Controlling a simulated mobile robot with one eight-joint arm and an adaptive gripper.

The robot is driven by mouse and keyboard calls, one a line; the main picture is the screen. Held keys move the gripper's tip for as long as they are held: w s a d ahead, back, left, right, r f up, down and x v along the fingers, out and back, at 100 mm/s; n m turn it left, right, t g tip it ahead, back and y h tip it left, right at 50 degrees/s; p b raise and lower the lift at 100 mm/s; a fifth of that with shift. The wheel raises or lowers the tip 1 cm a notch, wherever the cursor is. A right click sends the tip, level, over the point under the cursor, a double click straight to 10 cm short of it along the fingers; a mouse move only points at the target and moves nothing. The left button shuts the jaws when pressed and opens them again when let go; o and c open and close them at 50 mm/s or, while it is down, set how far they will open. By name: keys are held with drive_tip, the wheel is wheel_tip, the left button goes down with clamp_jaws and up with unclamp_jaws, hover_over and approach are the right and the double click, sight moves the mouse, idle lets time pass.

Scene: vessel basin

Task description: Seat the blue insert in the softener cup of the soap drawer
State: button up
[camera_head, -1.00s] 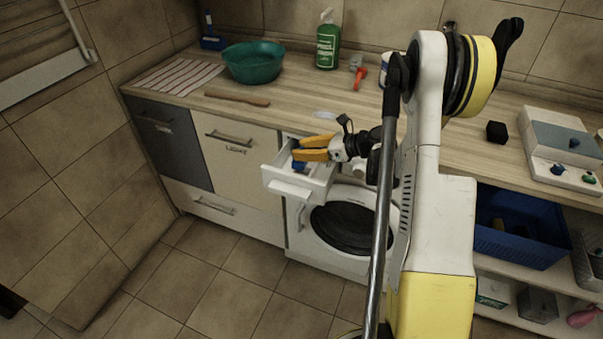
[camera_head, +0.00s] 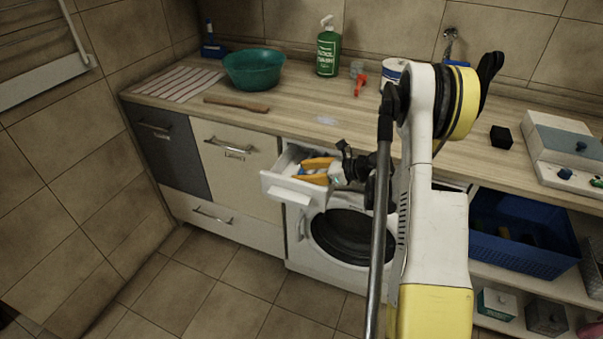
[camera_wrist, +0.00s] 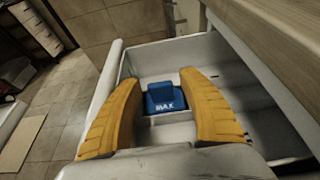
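The white soap drawer (camera_head: 284,190) is pulled out from the washing machine, under the counter. The blue insert (camera_wrist: 165,97), marked "MAX", sits inside the drawer in the wrist view, in a compartment towards the far side. Whether it is fully seated I cannot tell. My gripper (camera_head: 309,170) is over the drawer with its orange fingers pointing into it. In the wrist view my gripper (camera_wrist: 162,110) is open, with one finger on each side of the insert and clear gaps between. The insert is apart from both fingers.
The washing machine (camera_head: 345,240) stands below the drawer. The wooden counter (camera_head: 290,118) above carries a green basin (camera_head: 254,66), a green bottle (camera_head: 327,50) and a wooden stick (camera_head: 237,104). A blue crate (camera_head: 520,245) is on the shelf at right.

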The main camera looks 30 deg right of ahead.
drive_tip(key=shift+r+p, duration=0.1)
drive_tip(key=shift+p, duration=0.35)
drive_tip(key=p+v, duration=0.4)
drive_tip(key=v, duration=0.6)
drive_tip(key=a+r+n+g, duration=0.1)
drive_tip(key=a+r+n, duration=0.1)
drive_tip(key=a, duration=0.1)
drive_tip(key=a+r+n+g+h, duration=0.1)
drive_tip(key=a+r+n, duration=0.1)
drive_tip(key=a+r, duration=0.1)
drive_tip(key=a+r+n, duration=0.2)
drive_tip(key=a+r, duration=0.1)
drive_tip(key=shift+w+g+h, duration=0.1)
drive_tip(key=shift+g+h, duration=0.2)
drive_tip(key=shift+g, duration=0.1)
drive_tip(key=s+a+r+n+h, duration=0.3)
drive_tip(key=s+a+r+n, duration=0.2)
drive_tip(key=s+n, duration=0.5)
drive_tip(key=s+a+r+n+h, duration=0.3)
drive_tip(key=s+a+n, duration=0.6)
drive_tip(key=n, duration=0.3)
drive_tip(key=shift+s+a+r+g+h, duration=0.3)
drive_tip(key=shift+s+a+r, duration=0.15)
drive_tip(key=shift+r, duration=0.45)
drive_tip(key=shift+d, duration=0.1)
